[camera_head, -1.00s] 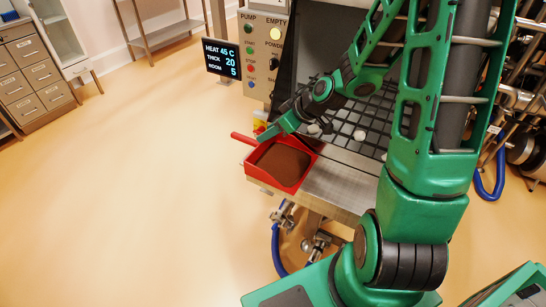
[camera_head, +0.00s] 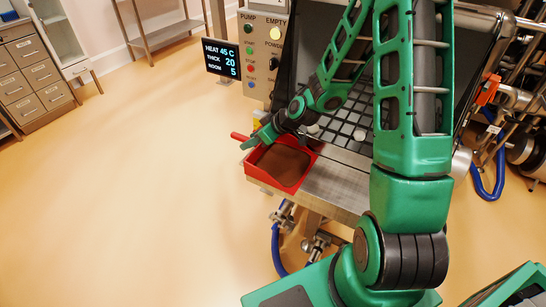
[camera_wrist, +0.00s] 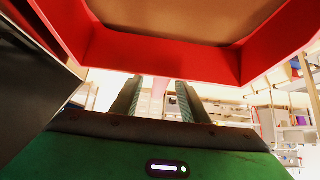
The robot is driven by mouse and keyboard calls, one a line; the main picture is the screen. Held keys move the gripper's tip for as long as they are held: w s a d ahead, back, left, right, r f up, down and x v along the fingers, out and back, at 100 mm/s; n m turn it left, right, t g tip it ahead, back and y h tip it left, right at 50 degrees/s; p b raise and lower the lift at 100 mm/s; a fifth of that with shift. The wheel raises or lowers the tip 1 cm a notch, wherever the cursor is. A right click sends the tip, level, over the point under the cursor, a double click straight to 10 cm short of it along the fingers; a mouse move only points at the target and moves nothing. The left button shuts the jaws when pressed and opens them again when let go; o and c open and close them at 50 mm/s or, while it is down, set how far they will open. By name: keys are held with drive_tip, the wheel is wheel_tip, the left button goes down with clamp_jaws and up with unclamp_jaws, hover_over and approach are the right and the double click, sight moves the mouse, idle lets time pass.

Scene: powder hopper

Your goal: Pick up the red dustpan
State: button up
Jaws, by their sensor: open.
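The red dustpan (camera_head: 265,182) rests on the metal ledge of the machine and holds brown powder. Its short red handle (camera_head: 239,136) points to the left and away from me. My gripper (camera_head: 250,143) is at the handle end of the pan, just beside the handle's root. In the wrist view the pan's red wall (camera_wrist: 150,55) fills the top. My two fingers (camera_wrist: 158,98) are apart there, with a pale red strip, apparently the handle, showing between them. I cannot tell whether they touch it.
A black grid (camera_head: 350,112) with pale lumps lies right of the pan. The bare metal ledge (camera_head: 335,185) is to its right. Open floor is at left.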

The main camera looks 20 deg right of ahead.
drive_tip(key=shift+x, duration=0.95)
clamp_jaws()
drive_tip(key=shift+r, duration=0.1)
drive_tip(key=shift+r, duration=0.1)
